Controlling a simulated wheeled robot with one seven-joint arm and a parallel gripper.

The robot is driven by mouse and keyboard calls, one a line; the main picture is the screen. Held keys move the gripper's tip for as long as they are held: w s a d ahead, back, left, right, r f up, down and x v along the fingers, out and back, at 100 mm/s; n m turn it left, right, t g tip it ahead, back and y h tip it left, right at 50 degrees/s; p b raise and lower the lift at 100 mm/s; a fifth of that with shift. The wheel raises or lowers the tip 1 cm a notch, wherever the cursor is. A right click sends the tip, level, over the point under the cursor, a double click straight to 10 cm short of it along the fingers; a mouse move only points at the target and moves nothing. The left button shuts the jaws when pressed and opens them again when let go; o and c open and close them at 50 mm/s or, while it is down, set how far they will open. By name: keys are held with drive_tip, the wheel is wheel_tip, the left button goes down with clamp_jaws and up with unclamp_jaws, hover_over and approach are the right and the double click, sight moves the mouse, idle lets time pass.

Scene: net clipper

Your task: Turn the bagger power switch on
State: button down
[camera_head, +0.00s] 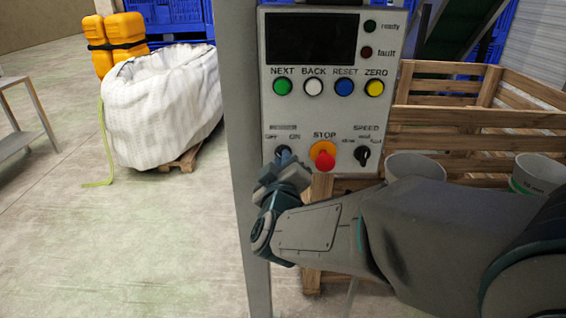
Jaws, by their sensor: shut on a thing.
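The bagger control panel (312,105) is a light grey box on a post. The power switch (282,150) is a dark rotary knob at its lower left, between the OFF and ON labels. My gripper (286,160) reaches up from below and is shut on the switch knob. The fingers cover most of the knob, so which way it points cannot be told. The display (311,38) is dark. The ready lamp (370,26) is dark green and the fault lamp (366,52) is dark red.
The red STOP button (324,160) sits close to the right of my gripper, with the speed knob (362,153) beyond it. Green, white, blue and yellow buttons line up above. A wooden crate (450,115) stands behind at right.

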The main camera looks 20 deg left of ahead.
drive_tip(key=shift+f+m, duration=0.1)
drive_tip(key=shift+m, duration=0.2)
drive_tip(key=m+b, duration=1.1)
drive_tip(key=m, duration=0.6)
drive_tip(key=shift+d, duration=0.1)
idle(0.3)
drive_tip(key=c, duration=1.5)
unclamp_jaws()
